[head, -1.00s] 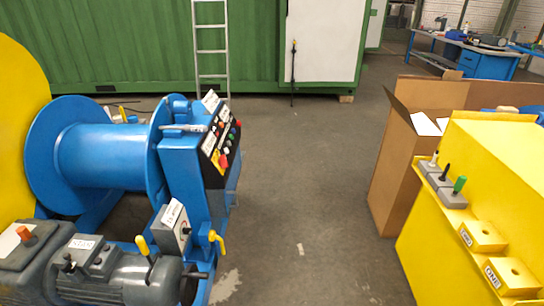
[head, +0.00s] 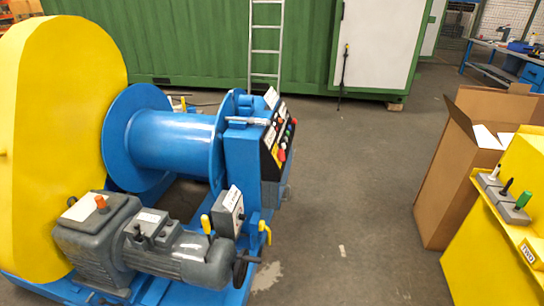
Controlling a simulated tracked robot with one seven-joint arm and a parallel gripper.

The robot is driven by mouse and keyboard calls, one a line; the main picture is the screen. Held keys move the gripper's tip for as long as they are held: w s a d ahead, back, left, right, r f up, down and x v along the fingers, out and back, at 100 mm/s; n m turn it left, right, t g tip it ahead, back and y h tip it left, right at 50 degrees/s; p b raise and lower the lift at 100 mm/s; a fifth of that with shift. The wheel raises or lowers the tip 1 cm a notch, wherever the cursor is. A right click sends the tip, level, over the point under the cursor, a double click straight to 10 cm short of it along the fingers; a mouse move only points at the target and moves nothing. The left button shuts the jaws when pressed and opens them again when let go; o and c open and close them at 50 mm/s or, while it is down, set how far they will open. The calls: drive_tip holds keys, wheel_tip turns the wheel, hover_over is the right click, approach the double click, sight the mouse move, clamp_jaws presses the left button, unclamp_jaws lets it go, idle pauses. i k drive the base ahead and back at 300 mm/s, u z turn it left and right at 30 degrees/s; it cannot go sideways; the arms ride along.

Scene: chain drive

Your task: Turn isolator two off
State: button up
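A blue winch (head: 172,138) with a large yellow guard (head: 60,120) stands on the left. A small grey box (head: 228,213) with a white label is fixed to its front; the label is too small to read. A yellow handle (head: 264,231) is just right of this box. A yellow lever (head: 206,225) stands up by the grey motor (head: 185,255). I cannot tell which part is isolator two. My gripper is not in view.
A control panel (head: 277,143) with coloured buttons sits on the winch's right end. An open cardboard box (head: 445,180) stands behind the yellow cabinet. A ladder (head: 265,45) leans by the green container (head: 190,40). The grey floor (head: 345,200) between winch and cabinet is clear.

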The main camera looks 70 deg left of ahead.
sight(281, 155)
drive_tip(key=u, duration=0.3)
drive_tip(key=i, duration=0.15)
drive_tip(key=u, duration=2.45)
drive_tip(key=i, duration=0.55)
drive_tip(key=z, duration=0.25)
